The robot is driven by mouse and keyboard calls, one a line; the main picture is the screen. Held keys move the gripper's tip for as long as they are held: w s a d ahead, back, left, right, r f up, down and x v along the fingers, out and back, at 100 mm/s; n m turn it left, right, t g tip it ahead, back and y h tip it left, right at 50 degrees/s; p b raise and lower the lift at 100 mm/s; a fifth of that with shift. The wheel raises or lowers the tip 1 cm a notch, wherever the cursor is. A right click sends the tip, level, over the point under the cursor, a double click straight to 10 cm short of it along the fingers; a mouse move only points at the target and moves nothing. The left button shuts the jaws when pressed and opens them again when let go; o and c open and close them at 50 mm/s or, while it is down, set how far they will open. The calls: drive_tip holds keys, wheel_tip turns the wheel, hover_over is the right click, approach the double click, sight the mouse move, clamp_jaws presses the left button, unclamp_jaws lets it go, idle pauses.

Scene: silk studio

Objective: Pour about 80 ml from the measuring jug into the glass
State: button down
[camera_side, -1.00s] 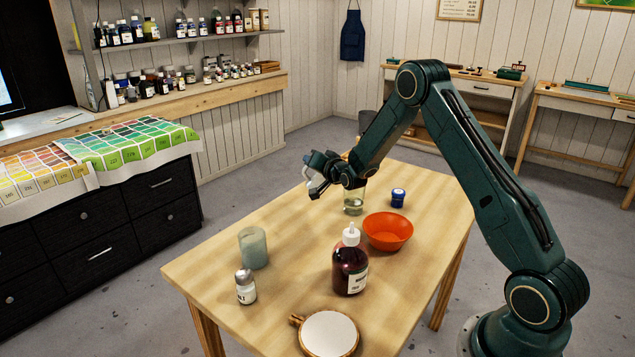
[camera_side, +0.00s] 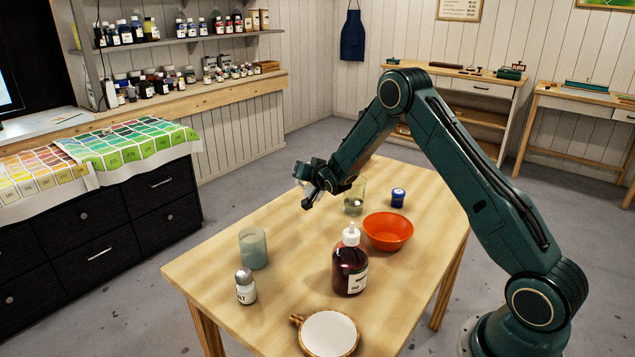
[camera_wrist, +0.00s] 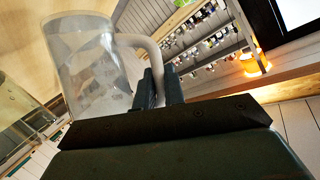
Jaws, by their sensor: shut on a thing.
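My gripper (camera_side: 316,190) is shut on the handle of the clear measuring jug (camera_wrist: 88,75), seen close up in the wrist view. In the side view my gripper hides most of the jug, and only a pale bit shows. The jug is held in the air above the far left part of the table, left of the clear glass (camera_side: 353,199). The glass stands upright on the table with some pale liquid low in it. In the wrist view the room looks strongly tilted; I cannot tell the jug's tilt or liquid level surely.
The bowl is close to the glass.

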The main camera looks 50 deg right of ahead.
drive_tip(key=w+a+f+n+g+h, duration=0.1)
drive_tip(key=w+a+f+n+g, duration=0.1)
drive_tip(key=f, duration=0.3)
drive_tip(key=shift+w+a+n+g, duration=0.3)
drive_tip(key=shift+w+a+n, duration=0.25)
drive_tip(key=shift+n, duration=0.35)
